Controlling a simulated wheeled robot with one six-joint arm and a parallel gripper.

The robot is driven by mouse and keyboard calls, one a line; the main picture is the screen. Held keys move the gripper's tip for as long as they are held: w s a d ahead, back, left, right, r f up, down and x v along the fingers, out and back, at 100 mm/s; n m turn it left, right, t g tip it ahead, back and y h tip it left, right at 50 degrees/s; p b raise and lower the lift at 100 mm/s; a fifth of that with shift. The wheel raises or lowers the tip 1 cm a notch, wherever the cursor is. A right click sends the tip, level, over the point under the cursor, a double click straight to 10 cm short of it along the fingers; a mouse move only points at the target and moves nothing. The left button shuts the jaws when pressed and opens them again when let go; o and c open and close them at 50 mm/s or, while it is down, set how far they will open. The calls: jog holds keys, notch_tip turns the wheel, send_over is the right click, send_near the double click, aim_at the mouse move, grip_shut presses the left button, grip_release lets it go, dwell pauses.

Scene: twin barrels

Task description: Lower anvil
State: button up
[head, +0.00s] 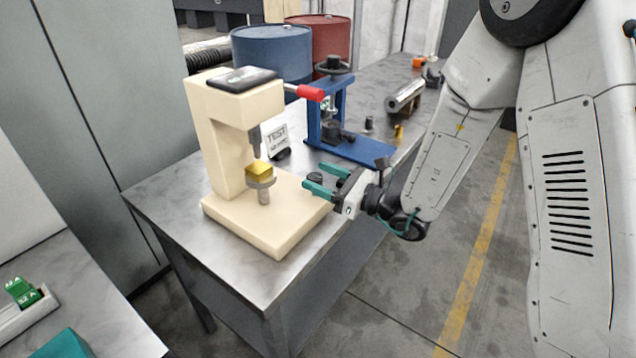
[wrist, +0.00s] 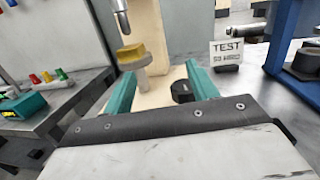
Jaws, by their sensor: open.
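A cream bench tester (head: 222,130) stands on the grey table. Its grey anvil (head: 262,183) sits on a short post above the cream base and carries a yellow block (head: 259,170). The grey indenter (head: 254,138) hangs above the block with a gap between them. In the wrist view the yellow block (wrist: 132,53) and anvil (wrist: 138,63) are ahead, near the left finger. A dark round knob (wrist: 182,92) shows between my fingers, close to the right one. My gripper (head: 314,177) is open with teal fingers pointing at the tester. I cannot tell whether it touches the knob.
A red-handled lever (head: 309,93) sticks out at the tester's upper right. A blue press (head: 345,130) stands behind my gripper, with a TEST card (head: 277,138) beside it. Blue (head: 270,52) and red (head: 325,38) barrels stand at the back. The table's front left corner is bare.

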aim_at(315, 180)
jog(key=w+n+g, duration=0.1)
jog(key=w+d+n+g+y, duration=0.1)
jog(key=g, duration=0.1)
jog(key=w+d+f+n+g+y, duration=0.1)
jog(key=g, duration=0.1)
jog(key=shift+w+f, duration=0.1)
jog(key=shift+w, duration=0.05)
jog(key=d+f+n+g, duration=0.1)
jog(key=w+d+n+g, duration=0.1)
jog(key=g, duration=0.1)
jog(key=d+f+n+g, duration=0.1)
jog(key=d+g, duration=0.1)
jog(key=shift+w+f, duration=0.15)
jog(key=shift+f, duration=0.2)
jog(key=a, duration=0.7)
jog(key=shift+a, duration=0.3)
jog(key=c, duration=1)
